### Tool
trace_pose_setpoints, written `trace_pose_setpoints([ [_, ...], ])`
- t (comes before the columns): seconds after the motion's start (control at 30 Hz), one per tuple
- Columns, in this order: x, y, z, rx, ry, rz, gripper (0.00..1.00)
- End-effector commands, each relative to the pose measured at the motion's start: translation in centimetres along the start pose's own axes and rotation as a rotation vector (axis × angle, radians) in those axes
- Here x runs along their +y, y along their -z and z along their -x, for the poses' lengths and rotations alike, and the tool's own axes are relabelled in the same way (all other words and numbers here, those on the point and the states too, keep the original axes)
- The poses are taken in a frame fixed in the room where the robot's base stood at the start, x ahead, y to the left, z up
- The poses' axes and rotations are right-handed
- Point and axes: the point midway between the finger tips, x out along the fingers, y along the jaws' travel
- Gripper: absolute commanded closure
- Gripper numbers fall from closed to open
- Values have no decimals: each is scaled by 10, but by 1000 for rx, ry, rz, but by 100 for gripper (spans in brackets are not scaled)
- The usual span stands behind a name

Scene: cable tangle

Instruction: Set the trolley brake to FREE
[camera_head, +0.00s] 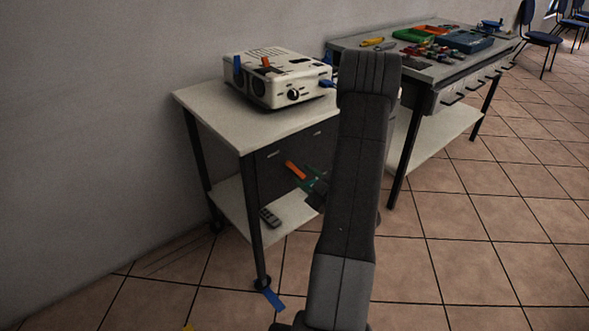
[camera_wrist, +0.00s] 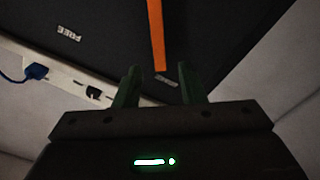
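The trolley (camera_head: 215,112) has a white top, dark legs and a dark side panel (camera_head: 272,165). An orange lever (camera_head: 296,170) shows in front of this panel. In the wrist view an orange bar (camera_wrist: 156,35) crosses the dark panel, its end by a small label (camera_wrist: 167,80) that I cannot read. A FREE label (camera_wrist: 68,33) is to the left, away from the bar. My gripper (camera_head: 311,182) is near the lever, partly hidden by my arm. In the wrist view my gripper (camera_wrist: 160,82) has its green fingers apart, with the bar's end between them in the picture; contact cannot be told.
A white projector (camera_head: 280,78) with a blue plug (camera_head: 327,83) stands on the trolley top. A remote (camera_head: 270,217) lies on the lower shelf. A blue tab (camera_head: 273,298) is by the front foot. A workbench (camera_head: 420,75) with trays and tools stands behind. Floor at right is clear.

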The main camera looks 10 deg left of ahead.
Motion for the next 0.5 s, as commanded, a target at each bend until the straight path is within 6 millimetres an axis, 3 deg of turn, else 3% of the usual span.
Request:
trace_pose_setpoints([
  [0.23, 0, 0, -38, 2, 2, 2, 64],
  [0.5, 0, 0, -52, -1, 0, 0, 64],
])
